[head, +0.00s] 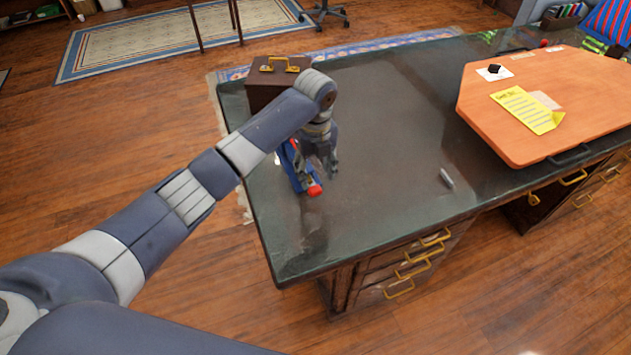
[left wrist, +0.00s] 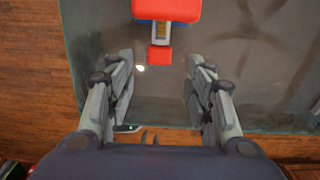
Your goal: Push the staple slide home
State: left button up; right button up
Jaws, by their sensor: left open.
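A blue and red stapler (head: 296,170) lies on the dark desk (head: 375,130), near its left end. In the left wrist view the stapler's red body (left wrist: 166,10) is at the top. A metal slide (left wrist: 160,33) with a yellowish part sticks out of it and ends in a red block (left wrist: 159,56). My left gripper (head: 330,168) points down beside the stapler in the head view. In the left wrist view its open fingers (left wrist: 160,62) stand either side of the red block, with gaps. I cannot tell their height over it. My right gripper is not in view.
A brown case (head: 272,90) with a yellow handle stands behind my left wrist. A small grey object (head: 447,178) lies to the right on the desk. An orange board (head: 550,95) with a yellow note covers the right part. The desk's middle is clear.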

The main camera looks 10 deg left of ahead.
pick_arm(q)
notch_tip(320, 180, up, 6)
dwell(0.4)
jog(key=c, duration=0.4)
jog(key=shift+s+d, duration=0.2)
jog(key=shift+d, duration=0.1)
jog(key=c, duration=0.4)
jog(key=s+d, duration=0.2)
jog(key=s+d+f+t+y, duration=0.1)
jog(key=s, duration=0.2)
jog(key=s+d+f+t+p, duration=0.1)
jog(key=s+d, duration=0.1)
jog(key=s, duration=0.1)
jog(key=shift+d+y, duration=0.3)
jog(key=shift+d, duration=0.05)
grip_shut()
jog(key=x, duration=0.3)
jog(key=p+x, duration=0.1)
jog(key=x, duration=0.6)
jog(key=shift+s+f, duration=0.2)
jog(key=shift+f, duration=0.05)
jog(key=shift+w+a+r+p, duration=0.1)
jog(key=shift+w+a+p, duration=0.25)
jog(key=shift+w, duration=0.2)
jog(key=shift+w+a+r+p, duration=0.2)
jog(key=shift+w+a, duration=0.2)
jog(key=shift+w, duration=0.2)
jog(key=shift+w+a+f, duration=0.15)
jog(key=shift+w+a, duration=0.25)
jog(key=shift+w, duration=0.1)
